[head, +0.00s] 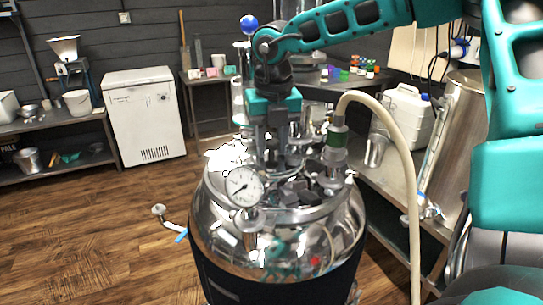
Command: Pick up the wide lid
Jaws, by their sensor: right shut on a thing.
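A wide, shiny steel lid (290,213) covers the top of a steel vessel (225,235) with a dark jacket in the middle of the head view. Fittings and bright reflections clutter its top, so its rim is hard to separate from the vessel. My right gripper (271,158) points straight down over the lid and is shut on it. The exact grip point is hidden among the fittings. I cannot tell whether the lid is lifted clear. My left gripper is not in view.
A round dial gauge (243,187) sits at the vessel's front. A steel bench (395,190) with a white jerrycan (405,117) stands at right. The wooden floor at left is mostly clear.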

